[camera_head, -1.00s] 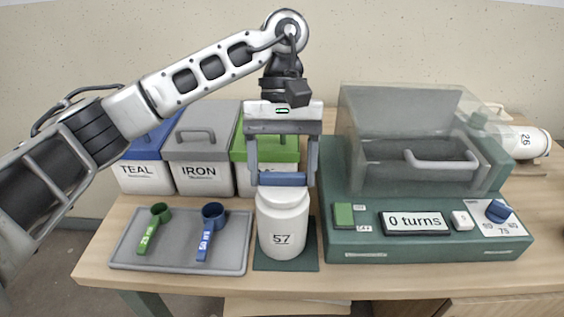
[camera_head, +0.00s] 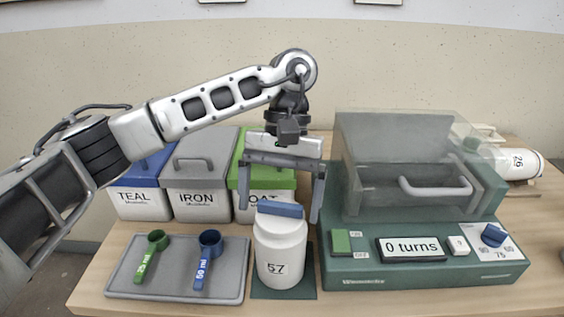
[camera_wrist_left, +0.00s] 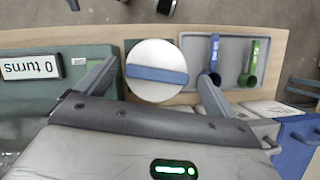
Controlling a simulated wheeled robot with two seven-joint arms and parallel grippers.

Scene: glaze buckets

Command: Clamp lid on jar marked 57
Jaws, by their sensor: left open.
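The jar marked 57 (camera_head: 281,262) stands upright on a dark green mat (camera_head: 306,290) at the front middle of the table. Its white lid (camera_wrist_left: 150,55) is on its mouth, with a blue bar (camera_head: 280,210) across the top. The bar also shows in the left wrist view (camera_wrist_left: 157,75). My left gripper (camera_head: 279,213) is open above the jar, its fingers spread to either side of the bar and clear of its ends. Whether the lid is fully seated cannot be told. My right gripper is out of view.
A green machine (camera_head: 420,262) with a clear hood (camera_head: 400,150) and a "0 turns" display stands right of the jar. A grey tray (camera_head: 125,285) with a green scoop (camera_head: 147,258) and blue scoop (camera_head: 205,262) lies left. Labelled bins (camera_head: 200,205) stand behind. A jar marked 26 (camera_head: 519,163) lies at back right.

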